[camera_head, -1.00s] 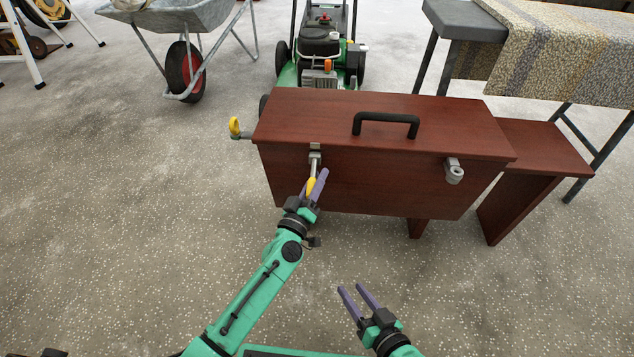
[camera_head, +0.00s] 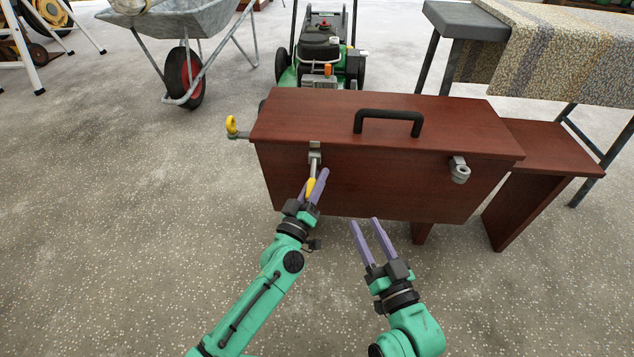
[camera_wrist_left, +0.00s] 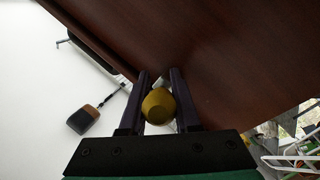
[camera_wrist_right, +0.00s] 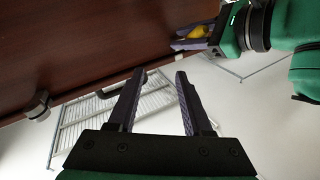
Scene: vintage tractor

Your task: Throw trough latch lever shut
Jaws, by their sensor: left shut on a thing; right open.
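The latch lever (camera_head: 315,164) is a grey metal bar with a yellow end, hanging down from a bracket on the front of the dark red wooden trough (camera_head: 400,182). My left gripper (camera_head: 317,184) is shut on the yellow end of the lever. The yellow end shows between the fingers in the left wrist view (camera_wrist_left: 158,106). My right gripper (camera_head: 367,229) is open and empty, in front of the trough's lower front edge, right of the left gripper. In the right wrist view the yellow end (camera_wrist_right: 190,42) shows at the left gripper's fingers.
A black handle (camera_head: 390,118) is on the trough lid. A lower wooden bench (camera_head: 545,150) stands at right. The floor in front is clear.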

